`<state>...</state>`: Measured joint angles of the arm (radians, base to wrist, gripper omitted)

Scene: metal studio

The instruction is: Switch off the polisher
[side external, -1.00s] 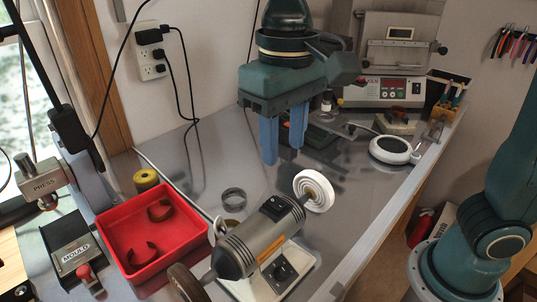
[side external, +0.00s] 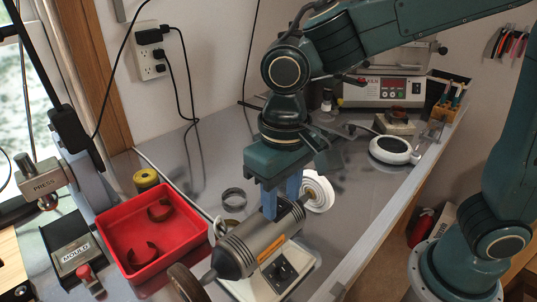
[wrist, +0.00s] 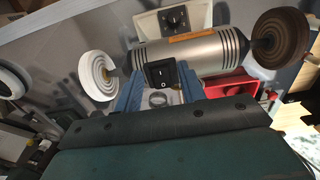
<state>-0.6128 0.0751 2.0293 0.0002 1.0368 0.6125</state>
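The polisher (side external: 247,246) is a grey bench motor on a light base, with a white wheel (side external: 318,194) at its far end and a brown wheel (side external: 189,284) at its near end. My gripper (side external: 282,203) points down over its top, fingers apart and empty. In the wrist view the polisher (wrist: 205,55) lies ahead, and its black rocker switch (wrist: 161,73) shows between my two blue fingers (wrist: 160,95). In the side view my gripper hides the switch. I cannot tell whether the fingers touch the polisher or whether the wheels turn.
A red tray (side external: 125,262) with brown curved pieces stands left of the polisher. A dark ring (side external: 234,199) lies behind it. A control box with a red display (side external: 385,91) and a round white device (side external: 393,149) stand further back. The metal bench right of the polisher is clear.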

